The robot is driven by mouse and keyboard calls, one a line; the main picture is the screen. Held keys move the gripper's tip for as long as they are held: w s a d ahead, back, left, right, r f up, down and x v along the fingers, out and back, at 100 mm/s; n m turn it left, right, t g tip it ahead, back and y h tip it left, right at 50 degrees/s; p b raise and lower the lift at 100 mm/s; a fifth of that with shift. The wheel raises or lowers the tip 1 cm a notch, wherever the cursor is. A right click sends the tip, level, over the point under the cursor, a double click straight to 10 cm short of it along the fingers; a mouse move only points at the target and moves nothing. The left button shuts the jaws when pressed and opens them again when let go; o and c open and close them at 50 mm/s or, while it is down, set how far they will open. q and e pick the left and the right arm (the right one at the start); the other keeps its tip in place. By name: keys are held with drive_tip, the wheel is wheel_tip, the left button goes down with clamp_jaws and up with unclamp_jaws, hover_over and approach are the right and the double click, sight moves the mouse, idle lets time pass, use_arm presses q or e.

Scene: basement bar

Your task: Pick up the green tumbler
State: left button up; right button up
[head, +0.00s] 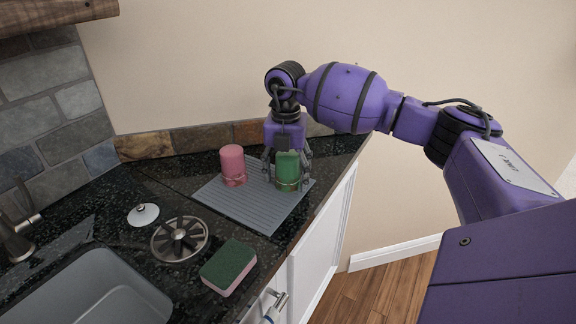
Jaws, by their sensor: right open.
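The green tumbler (287,173) stands upright on a grey ribbed mat (241,213), near the mat's right side. My right gripper (287,172) points down over the tumbler with its fingers open, one on either side of it. Whether the fingers touch the tumbler cannot be told. The gripper hides the tumbler's top. A pink tumbler (233,166) stands on the same mat, to the left of the green one. My left gripper is not in view.
A round spoked metal piece (179,240), a small white knobbed lid (143,215) and a green-and-pink sponge (229,268) lie on the dark counter. A grey sink (95,290) and a faucet (17,240) are at the left. A stone backsplash (185,140) runs behind the mat.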

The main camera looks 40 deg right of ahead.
drive_tip(key=shift+c, duration=0.5)
drive_tip(key=c, duration=1.1)
drive_tip(key=shift+o, duration=0.2)
drive_tip(key=shift+r, duration=0.1)
